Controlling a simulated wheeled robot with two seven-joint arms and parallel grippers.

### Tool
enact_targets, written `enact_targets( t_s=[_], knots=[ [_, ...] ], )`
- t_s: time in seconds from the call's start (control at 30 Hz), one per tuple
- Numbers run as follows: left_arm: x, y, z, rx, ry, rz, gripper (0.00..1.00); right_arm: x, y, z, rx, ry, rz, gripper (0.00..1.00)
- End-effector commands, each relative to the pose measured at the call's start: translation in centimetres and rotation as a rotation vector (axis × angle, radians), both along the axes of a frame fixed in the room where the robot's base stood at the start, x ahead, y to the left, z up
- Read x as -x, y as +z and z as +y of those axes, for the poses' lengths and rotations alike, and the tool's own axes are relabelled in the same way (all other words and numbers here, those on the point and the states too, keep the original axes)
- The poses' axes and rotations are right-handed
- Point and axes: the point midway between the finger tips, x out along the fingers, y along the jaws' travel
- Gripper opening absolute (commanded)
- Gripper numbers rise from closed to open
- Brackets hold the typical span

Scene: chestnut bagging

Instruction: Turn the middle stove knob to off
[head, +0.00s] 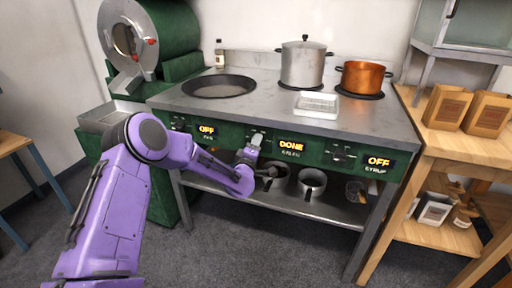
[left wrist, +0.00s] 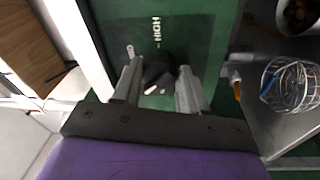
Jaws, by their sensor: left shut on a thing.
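The green stove front carries three displays. My left gripper (head: 248,155) is at the stove front, just left of the middle display. In the left wrist view my left gripper (left wrist: 158,78) has its two fingers on either side of the dark middle knob (left wrist: 157,66), shut on it. The word HIGH shows on the green panel beside the knob. The gripper partly hides the knob in the head view. My right gripper is not in view.
On the stove top are a dark pan (head: 219,86), a steel pot (head: 303,64), a copper pot (head: 362,77) and a clear tray (head: 316,104). Metal pots (head: 312,184) stand on the shelf below. A wooden table (head: 450,138) with brown bags stands at the right.

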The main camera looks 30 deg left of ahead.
Motion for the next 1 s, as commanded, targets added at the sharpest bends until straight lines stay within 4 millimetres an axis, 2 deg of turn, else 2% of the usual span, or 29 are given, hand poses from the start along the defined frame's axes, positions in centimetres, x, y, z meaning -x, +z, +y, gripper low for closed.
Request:
enact_targets(
  t_s=[0.6,1.0],
  knots=[
    [0.0,0.0,-0.1,0.554,0.0,-0.133,0.12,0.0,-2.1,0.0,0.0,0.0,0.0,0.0],
    [0.0,0.2,-0.1,0.784,-0.001,-0.189,0.12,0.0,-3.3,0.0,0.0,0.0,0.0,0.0]
  ],
)
